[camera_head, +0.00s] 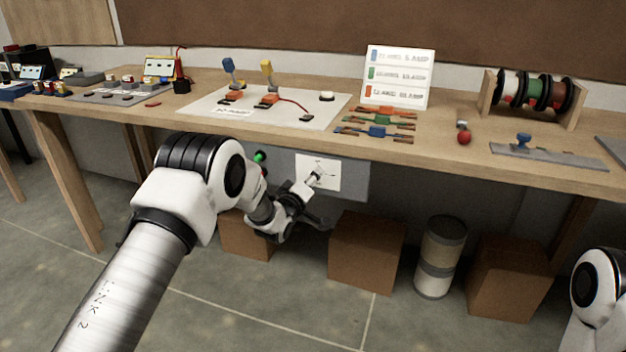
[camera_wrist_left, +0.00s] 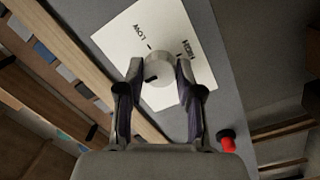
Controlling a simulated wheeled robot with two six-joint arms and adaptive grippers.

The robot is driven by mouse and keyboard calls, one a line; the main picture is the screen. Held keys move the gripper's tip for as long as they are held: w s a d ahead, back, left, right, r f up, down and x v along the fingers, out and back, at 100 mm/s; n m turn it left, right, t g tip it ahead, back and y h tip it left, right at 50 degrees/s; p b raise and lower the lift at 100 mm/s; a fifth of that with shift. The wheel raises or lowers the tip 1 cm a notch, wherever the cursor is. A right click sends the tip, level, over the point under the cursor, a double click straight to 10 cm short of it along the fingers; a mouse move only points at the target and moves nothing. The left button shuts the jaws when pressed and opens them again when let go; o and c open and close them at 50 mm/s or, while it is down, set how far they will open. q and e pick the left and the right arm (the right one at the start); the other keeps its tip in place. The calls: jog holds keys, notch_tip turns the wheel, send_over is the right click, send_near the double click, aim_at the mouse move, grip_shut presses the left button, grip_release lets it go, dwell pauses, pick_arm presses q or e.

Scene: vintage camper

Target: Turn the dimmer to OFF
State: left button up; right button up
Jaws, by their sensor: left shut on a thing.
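The dimmer is a round pale grey knob (camera_wrist_left: 158,82) on a white label plate (camera_wrist_left: 128,42). A dark mark shows on the knob, towards the lower left. In the head view, the white plate (camera_head: 325,170) is on a panel under the table's front edge. My left gripper (camera_head: 308,186) is at the plate. In the wrist view, its two fingers (camera_wrist_left: 159,70) are shut on the knob's sides. My right gripper is out of view.
The grey panel (camera_head: 350,185) hangs below the wooden tabletop (camera_head: 460,160). A green-lit part (camera_head: 260,156) is left of the plate. A red part (camera_wrist_left: 228,142) shows in the wrist view. Brown boxes (camera_head: 365,250) and a canister (camera_head: 440,255) stand on the floor below.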

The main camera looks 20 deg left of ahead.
pick_arm(q)
jog(key=o, duration=1.2)
jog(key=shift+c, duration=0.2)
jog(key=s+a, duration=0.1)
jog(key=s, duration=1.1)
jog(key=shift+a, duration=0.3)
jog(key=shift+w+f, duration=0.1)
